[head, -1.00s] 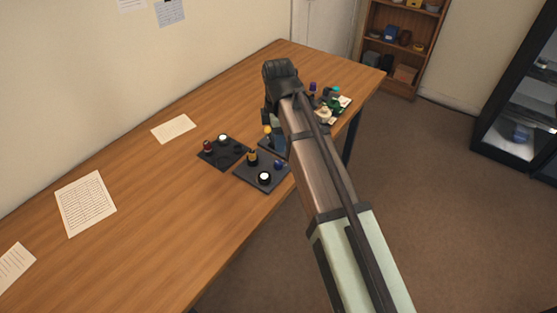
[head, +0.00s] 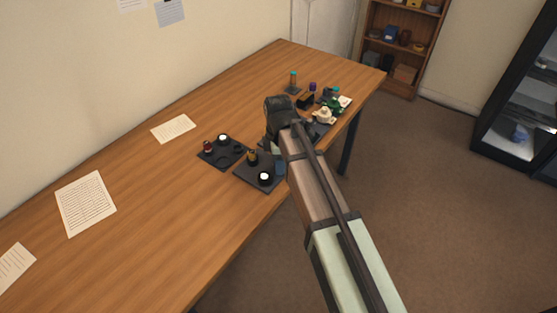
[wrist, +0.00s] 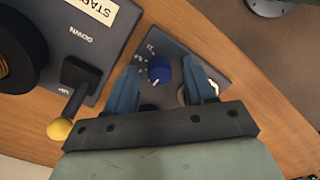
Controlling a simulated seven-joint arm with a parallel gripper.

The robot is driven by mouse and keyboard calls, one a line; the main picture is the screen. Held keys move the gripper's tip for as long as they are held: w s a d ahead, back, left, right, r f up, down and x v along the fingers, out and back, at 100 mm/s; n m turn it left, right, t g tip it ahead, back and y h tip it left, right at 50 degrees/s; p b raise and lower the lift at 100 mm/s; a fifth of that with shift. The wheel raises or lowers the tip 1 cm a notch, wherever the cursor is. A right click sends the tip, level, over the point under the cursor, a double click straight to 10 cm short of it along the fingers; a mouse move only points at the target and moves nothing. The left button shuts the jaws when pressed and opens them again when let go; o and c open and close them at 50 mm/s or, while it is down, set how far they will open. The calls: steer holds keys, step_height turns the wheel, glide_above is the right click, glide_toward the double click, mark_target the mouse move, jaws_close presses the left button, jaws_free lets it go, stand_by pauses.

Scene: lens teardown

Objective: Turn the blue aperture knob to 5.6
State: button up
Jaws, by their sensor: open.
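The blue aperture knob (wrist: 159,70) is a small ribbed round knob on a dark grey plate (wrist: 174,42) in the wrist view. White markings sit along its left side; 11 is readable, the others are too small to read surely. My gripper (wrist: 161,64) is open, with one blue finger on each side of the knob. A gap shows between each finger and the knob. In the head view my arm covers the knob, and a blue finger (head: 281,168) shows over the right edge of the dark plate (head: 248,178).
In the wrist view a panel (wrist: 95,45) with a yellow-tipped lever (wrist: 60,129) stands left of my gripper. A round part (wrist: 183,95) is partly hidden behind the right finger.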

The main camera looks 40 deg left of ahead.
jaws_close()
stand_by(0.5)
steer(key=shift+m, duration=0.3)
steer(key=m, duration=0.3)
steer(key=shift+m, duration=0.4)
steer(key=m, duration=0.3)
steer(key=shift+m, duration=0.3)
steer(key=m, duration=0.4)
steer(key=shift+m, duration=1.8)
steer(key=shift+a, duration=0.1)
